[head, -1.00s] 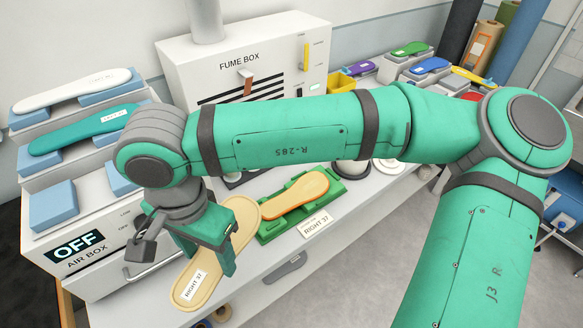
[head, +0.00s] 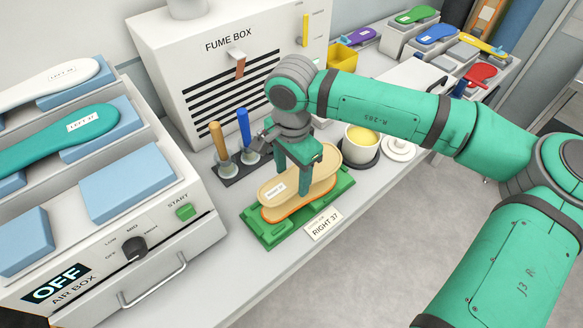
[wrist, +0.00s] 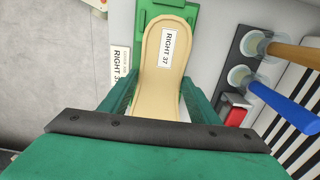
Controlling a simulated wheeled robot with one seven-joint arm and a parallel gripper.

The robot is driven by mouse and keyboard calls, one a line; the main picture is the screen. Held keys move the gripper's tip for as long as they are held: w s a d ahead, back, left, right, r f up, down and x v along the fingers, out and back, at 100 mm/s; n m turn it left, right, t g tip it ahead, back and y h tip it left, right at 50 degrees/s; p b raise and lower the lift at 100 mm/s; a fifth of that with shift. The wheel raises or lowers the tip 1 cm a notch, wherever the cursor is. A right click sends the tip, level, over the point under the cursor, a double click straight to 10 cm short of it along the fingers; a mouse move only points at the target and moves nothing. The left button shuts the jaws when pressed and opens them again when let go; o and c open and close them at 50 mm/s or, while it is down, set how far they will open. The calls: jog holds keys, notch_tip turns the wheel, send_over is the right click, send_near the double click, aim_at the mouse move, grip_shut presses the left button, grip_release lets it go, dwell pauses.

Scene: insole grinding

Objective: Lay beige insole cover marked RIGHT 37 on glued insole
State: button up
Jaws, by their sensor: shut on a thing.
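My gripper (head: 300,180) is shut on the beige insole cover (head: 323,168), gripping it across its middle. The cover's white label reads RIGHT 37 in the wrist view (wrist: 168,85). The cover hangs over the orange-edged insole (head: 288,213), which lies in the green fixture (head: 262,231). The insole's orange rim shows along the cover's near edge in the head view; most of the insole's top is hidden. I cannot tell whether cover and insole touch. A RIGHT 37 card (head: 324,225) lies in front of the fixture.
Brushes with an orange (head: 217,140) and a blue handle (head: 243,128) stand in a holder behind the fixture. A pot of yellow glue (head: 361,141) stands to the right. The air box (head: 120,240) is at the left, reading OFF. The fume box (head: 235,75) is behind.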

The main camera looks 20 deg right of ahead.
aim_at(292, 183)
jog(key=shift+s+f, duration=0.2)
jog(key=shift+f, duration=0.2)
notch_tip(292, 183, down, 3)
jog(key=shift+s+a+r, duration=0.1)
jog(key=shift+r, duration=0.1)
jog(key=shift+f, duration=1.25)
jog(key=shift+f, duration=0.35)
dwell(0.9)
jog(key=o, duration=1.3)
jog(key=shift+r, duration=3.5)
